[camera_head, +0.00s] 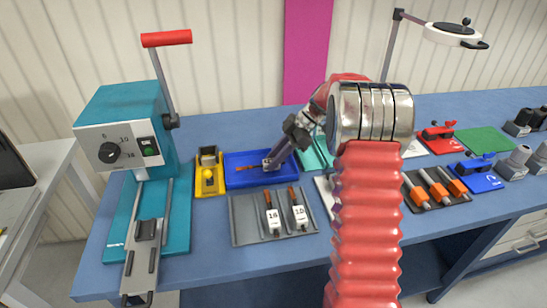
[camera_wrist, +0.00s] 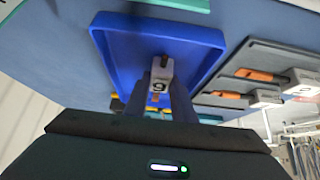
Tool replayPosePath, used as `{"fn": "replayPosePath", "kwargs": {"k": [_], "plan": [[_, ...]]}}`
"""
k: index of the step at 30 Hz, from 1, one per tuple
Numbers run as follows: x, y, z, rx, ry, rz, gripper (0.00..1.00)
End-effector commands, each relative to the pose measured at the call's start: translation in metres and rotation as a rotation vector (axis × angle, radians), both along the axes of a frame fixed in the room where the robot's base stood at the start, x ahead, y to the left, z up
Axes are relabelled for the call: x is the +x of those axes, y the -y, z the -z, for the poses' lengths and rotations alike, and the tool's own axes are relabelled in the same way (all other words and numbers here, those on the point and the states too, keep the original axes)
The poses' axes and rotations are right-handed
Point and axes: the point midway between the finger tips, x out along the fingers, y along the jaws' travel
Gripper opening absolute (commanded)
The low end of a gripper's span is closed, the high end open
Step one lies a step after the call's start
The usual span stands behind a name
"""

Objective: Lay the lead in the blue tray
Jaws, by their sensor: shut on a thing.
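The blue tray (camera_head: 240,158) lies on the bench left of centre; in the wrist view its floor (camera_wrist: 125,50) and raised rim show bare around the lead. My gripper (camera_head: 271,162) reaches down over the tray from the right. It is shut on the lead (camera_head: 246,168), a white block with a dark mark and a thin orange-brown part. In the wrist view the lead's white block (camera_wrist: 161,76) sits between my fingertips (camera_wrist: 162,92). The lead is over or in the tray; I cannot tell whether it touches the floor. My fingers hide part of it.
A grey tray (camera_head: 240,232) with two similar leads stands just in front. A yellow holder (camera_head: 208,188) and a teal machine (camera_head: 128,115) are at the left. A dark tray with orange-handled tools (camera_head: 437,189) is to the right.

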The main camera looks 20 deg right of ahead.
Motion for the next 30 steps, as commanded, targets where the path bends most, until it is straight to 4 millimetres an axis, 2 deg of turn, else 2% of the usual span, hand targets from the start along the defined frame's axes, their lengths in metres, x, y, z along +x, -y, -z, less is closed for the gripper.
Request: {"fn": "replayPosePath", "kwargs": {"k": [8,9,18,30], "plan": [[0.0002,-0.0003,0.0009,0.000,0.000,0.000,0.00],[0.0002,-0.0003,0.0009,0.000,0.000,0.000,0.24],[0.0002,-0.0003,0.0011,0.000,0.000,0.000,0.45],[-0.0004,0.0039,-0.0040,0.000,0.001,0.001,0.45]]}}
